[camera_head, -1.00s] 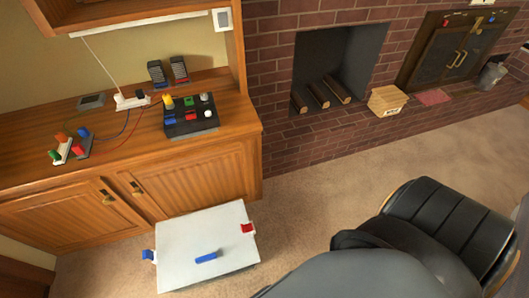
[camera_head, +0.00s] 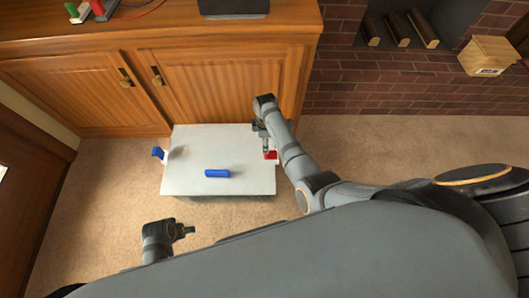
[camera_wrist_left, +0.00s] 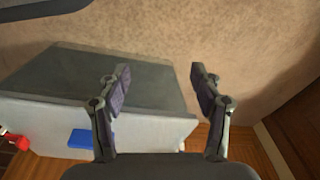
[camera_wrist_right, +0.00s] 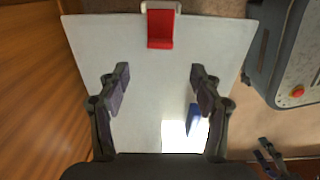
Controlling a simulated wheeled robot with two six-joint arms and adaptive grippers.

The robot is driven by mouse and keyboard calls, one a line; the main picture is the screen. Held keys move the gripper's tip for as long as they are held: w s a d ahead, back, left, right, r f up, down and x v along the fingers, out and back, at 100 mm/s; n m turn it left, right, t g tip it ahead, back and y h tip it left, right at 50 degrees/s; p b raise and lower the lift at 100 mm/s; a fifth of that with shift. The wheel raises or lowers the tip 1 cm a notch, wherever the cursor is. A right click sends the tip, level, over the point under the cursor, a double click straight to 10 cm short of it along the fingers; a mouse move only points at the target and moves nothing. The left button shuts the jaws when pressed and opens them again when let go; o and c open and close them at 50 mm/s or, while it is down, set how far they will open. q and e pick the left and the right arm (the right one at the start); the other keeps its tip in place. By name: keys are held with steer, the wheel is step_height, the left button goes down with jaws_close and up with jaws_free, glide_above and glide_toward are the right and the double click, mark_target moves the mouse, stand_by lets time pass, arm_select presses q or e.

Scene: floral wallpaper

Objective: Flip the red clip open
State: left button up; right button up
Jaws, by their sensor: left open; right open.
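The red clip (camera_head: 271,155) sits at the right edge of the white box top (camera_head: 195,183). In the right wrist view the red clip (camera_wrist_right: 160,30) has a white mount and lies beyond the fingertips, roughly centred between them. My right gripper (camera_head: 265,143) is open and empty above the box, close to the clip and partly covering it in the head view; it also shows in the right wrist view (camera_wrist_right: 160,75). My left gripper (camera_head: 190,231) is open and empty in front of the box; it also shows in the left wrist view (camera_wrist_left: 158,72). The clip's hinge details are too small to tell.
A blue bar (camera_head: 217,173) lies on the box top. A blue clip (camera_head: 159,154) is at its left edge. A wooden cabinet (camera_head: 215,85) stands behind, and carpet (camera_head: 85,225) is clear to the left.

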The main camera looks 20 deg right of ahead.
steer(key=b, duration=0.3)
glide_above(270, 154)
steer(key=a, duration=0.2)
steer(key=f, duration=0.6)
steer(key=shift+w+f, duration=0.2)
steer(key=shift+f, duration=0.05)
steer(key=shift+f+b, duration=0.4)
steer(key=shift+f, duration=0.9)
arm_select(q)
steer(key=d+r, duration=0.3)
steer(key=r, duration=0.6)
steer(key=shift+w+r+h, duration=0.2)
steer(key=shift+h, duration=0.2)
